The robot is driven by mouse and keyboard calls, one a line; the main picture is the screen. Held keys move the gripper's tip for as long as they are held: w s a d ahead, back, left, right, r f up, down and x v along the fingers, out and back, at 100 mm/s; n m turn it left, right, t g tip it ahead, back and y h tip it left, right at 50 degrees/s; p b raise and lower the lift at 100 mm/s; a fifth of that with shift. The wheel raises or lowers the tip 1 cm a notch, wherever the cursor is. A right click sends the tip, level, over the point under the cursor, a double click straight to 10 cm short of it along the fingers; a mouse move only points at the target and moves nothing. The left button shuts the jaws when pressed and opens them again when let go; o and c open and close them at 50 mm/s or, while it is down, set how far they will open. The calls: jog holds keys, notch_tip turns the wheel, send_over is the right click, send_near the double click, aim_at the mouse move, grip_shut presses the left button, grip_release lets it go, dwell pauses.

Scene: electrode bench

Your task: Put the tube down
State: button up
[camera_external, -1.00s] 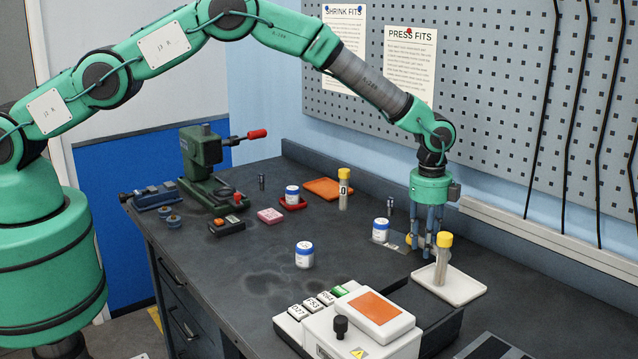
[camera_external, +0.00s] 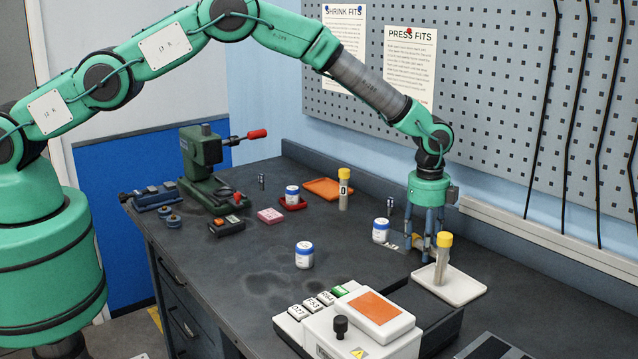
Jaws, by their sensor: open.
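My gripper (camera_external: 422,245) points straight down over the back right of the bench, its fingers spread and low near the surface. A second yellow-capped tube (camera_external: 442,262) stands upright in a white tray (camera_external: 468,290), just in front and to the right of the gripper. A third yellow-capped tube (camera_external: 343,192) with a black-marked label stands upright farther back.
White jars with blue lids (camera_external: 304,258) stand on the bench, one (camera_external: 380,231) just left of the gripper. A white device with an orange panel (camera_external: 366,308) is in front. A green press (camera_external: 205,165) and an orange tray (camera_external: 322,187) are farther back.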

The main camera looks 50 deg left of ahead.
aim_at(422, 247)
notch_tip(422, 247, up, 14)
jog(key=shift+s+f, duration=0.15)
jog(key=shift+s, duration=0.05)
dwell(0.4)
jog(key=shift+a, duration=0.1)
dwell(0.5)
